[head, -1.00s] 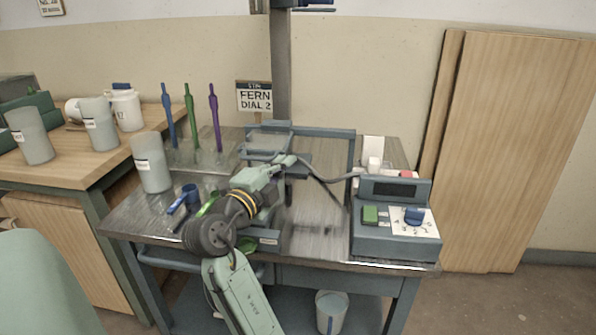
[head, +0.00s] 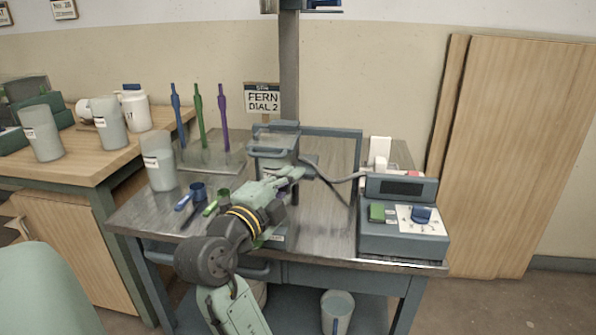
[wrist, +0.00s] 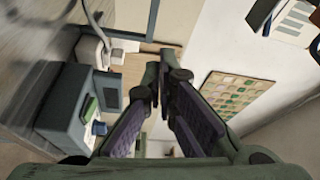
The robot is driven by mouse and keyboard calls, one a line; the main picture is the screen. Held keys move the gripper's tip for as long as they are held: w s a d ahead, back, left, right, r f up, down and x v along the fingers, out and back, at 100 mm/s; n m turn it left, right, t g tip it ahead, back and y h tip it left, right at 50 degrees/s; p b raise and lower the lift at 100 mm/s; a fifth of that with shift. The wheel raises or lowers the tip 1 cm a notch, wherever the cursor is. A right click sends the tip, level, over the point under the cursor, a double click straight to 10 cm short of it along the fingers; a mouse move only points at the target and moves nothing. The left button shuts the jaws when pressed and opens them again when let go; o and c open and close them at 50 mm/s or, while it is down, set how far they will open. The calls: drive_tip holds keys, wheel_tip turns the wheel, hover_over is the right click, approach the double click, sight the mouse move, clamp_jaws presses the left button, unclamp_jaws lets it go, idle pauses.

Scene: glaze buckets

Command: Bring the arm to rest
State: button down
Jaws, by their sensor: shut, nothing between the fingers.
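My gripper shows in the wrist view (wrist: 155,105) with its two dark fingers brought together at the tips, nothing between them. In the head view my arm reaches up from the bottom over the front of the metal table (head: 330,225). Its end is in front of the grey-green stand (head: 272,150) at the table's middle, and the fingertips are hard to make out there. The control box (head: 405,240) with a green button and a blue dial stands right of my arm; it also shows in the wrist view (wrist: 70,115).
A grey bucket (head: 160,165) stands at the table's left, near blue, green and purple stirrers (head: 199,118). Blue and green scoops (head: 197,192) lie left of my arm. More buckets (head: 108,125) stand on the wooden bench. Boards (head: 515,160) lean at right. A bucket (head: 337,312) sits below.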

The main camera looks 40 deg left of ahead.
drive_tip(key=shift+v, duration=1.1)
